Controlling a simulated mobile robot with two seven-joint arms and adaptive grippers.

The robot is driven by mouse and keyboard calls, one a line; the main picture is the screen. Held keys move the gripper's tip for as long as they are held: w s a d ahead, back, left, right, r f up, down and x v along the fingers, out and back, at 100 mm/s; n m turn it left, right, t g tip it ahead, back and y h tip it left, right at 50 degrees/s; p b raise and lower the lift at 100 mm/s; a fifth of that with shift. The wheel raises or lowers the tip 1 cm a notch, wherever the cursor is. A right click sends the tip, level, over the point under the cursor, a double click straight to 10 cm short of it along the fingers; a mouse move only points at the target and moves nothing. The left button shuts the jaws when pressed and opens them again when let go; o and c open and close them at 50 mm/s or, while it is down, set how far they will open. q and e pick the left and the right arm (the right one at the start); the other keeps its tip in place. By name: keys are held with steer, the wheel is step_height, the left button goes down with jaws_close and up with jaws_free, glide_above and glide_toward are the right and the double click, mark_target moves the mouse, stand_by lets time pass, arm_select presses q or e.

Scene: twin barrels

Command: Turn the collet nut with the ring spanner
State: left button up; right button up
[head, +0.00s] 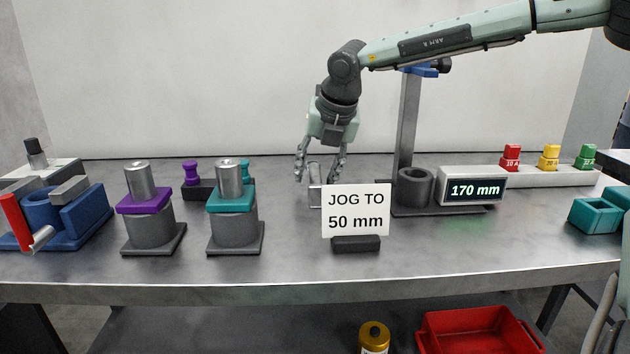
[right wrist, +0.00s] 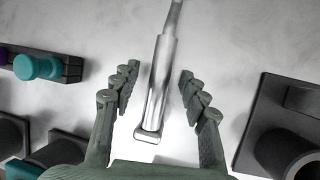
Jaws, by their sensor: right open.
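My right gripper (head: 317,177) is open, pointing down at the back middle of the bench, behind the sign. A silvery long-handled tool (head: 314,192) lies below and between its fingers. In the right wrist view the tool (right wrist: 160,88) runs between the open fingers (right wrist: 158,80), with a gap on each side. Its narrow shank leaves the top of that view, so I cannot tell whether it ends in a ring. I cannot make out a collet nut for certain. My left gripper is not in view.
Two barrels, one with a purple collar (head: 145,201) and one teal (head: 231,199), stand left. The sign (head: 356,211) stands in front of my gripper. A column stand (head: 408,120) and display (head: 472,189) stand right. A blue fixture (head: 85,222) is far left.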

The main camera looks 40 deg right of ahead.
stand_by(0.6)
jaws_close()
